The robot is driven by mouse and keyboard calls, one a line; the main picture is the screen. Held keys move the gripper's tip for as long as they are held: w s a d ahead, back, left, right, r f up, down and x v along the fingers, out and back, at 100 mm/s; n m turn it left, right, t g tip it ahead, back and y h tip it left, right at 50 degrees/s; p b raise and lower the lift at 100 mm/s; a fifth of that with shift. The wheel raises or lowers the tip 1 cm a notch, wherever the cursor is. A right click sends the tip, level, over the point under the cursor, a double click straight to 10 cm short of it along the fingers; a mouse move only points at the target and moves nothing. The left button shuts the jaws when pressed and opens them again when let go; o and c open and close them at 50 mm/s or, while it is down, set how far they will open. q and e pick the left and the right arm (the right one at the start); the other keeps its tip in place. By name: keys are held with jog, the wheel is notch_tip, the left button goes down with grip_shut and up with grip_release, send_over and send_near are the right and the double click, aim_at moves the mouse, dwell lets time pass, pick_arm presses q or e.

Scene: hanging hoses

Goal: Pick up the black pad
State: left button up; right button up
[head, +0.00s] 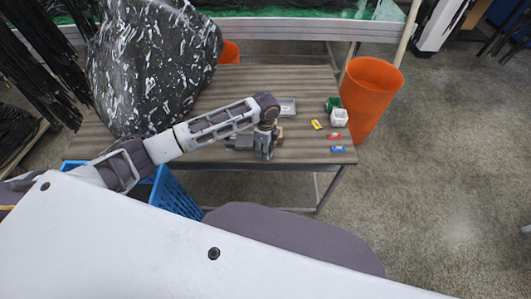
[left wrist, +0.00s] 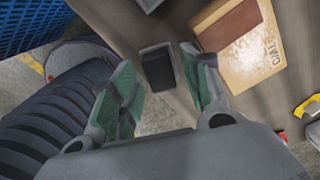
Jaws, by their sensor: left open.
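A small black block (left wrist: 157,70), which looks like the black pad, shows between the fingers in the left wrist view. It lies on the wooden table, near its front edge. My left gripper (left wrist: 157,58) is open, with one green-padded finger on each side of the block. I cannot tell whether either finger touches it. In the head view my left gripper (head: 264,154) points down over the table's front part. It partly hides the small things around it there. My right gripper is not in view.
A tan box (left wrist: 238,42) lies right of the block. Yellow (head: 317,125), red (head: 333,135) and blue (head: 338,149) small items, a white cup (head: 339,117) and a grey tray (head: 287,106) are on the table (head: 300,84). A blue crate (head: 177,195) stands in front; an orange bin (head: 369,95) stands right.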

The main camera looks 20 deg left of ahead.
pick_arm(q)
notch_tip(320, 180, down, 2)
jog(key=shift+f, duration=0.1)
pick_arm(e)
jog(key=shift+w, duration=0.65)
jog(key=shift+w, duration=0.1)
pick_arm(q)
jog(key=shift+c, duration=0.3)
